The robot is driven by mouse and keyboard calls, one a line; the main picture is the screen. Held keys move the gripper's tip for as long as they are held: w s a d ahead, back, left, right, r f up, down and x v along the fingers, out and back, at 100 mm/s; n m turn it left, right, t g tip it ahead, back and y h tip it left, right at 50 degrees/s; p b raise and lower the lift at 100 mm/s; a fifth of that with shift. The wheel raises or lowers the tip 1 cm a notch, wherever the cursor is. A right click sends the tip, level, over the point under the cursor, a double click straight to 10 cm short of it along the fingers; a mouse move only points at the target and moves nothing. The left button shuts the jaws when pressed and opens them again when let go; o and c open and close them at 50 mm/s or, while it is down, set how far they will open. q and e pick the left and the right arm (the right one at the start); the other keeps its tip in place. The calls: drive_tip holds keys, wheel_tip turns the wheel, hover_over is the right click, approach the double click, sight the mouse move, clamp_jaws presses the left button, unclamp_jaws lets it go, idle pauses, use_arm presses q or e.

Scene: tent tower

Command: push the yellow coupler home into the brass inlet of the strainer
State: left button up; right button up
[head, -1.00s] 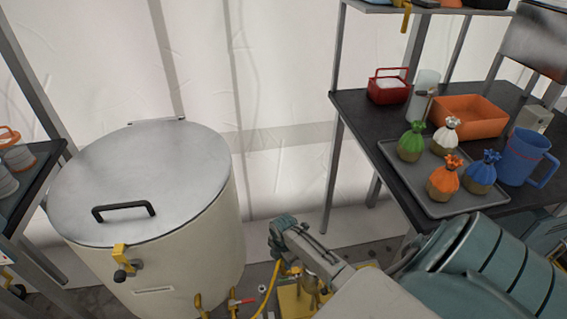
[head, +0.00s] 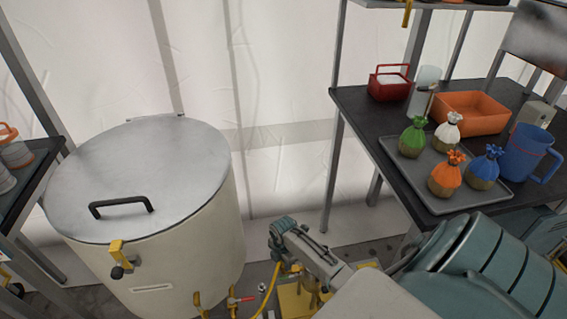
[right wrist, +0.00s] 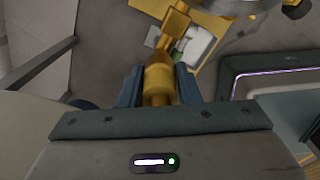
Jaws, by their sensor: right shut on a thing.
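My right gripper (right wrist: 159,88) is shut on the yellow coupler (right wrist: 159,80), which sits between its two dark fingers. Just beyond the coupler is the brass inlet (right wrist: 176,24) of the strainer, roughly in line with it. The two look very close or touching; I cannot tell whether the coupler is seated. In the head view my right gripper (head: 285,266) points down beside the yellow stand (head: 297,300), and my wrist hides most of the strainer. The coupler is not clear there. My left gripper is out of view.
A large cream tank (head: 165,265) with a metal lid stands at left, with a red-handled valve (head: 243,299) low beside it. A yellow hose (head: 269,290) runs near my right gripper. At right, a dark table (head: 362,117) bears a grey tray (head: 425,192) with tied bags.

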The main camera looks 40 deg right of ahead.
drive_tip(key=o, duration=1)
drive_tip(key=shift+r, duration=0.15)
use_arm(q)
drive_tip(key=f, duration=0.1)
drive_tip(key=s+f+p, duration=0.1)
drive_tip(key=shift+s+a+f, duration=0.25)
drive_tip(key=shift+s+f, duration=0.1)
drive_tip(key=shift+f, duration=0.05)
use_arm(e)
wheel_tip(320, 180, up, 10)
drive_tip(key=shift+r, duration=0.2)
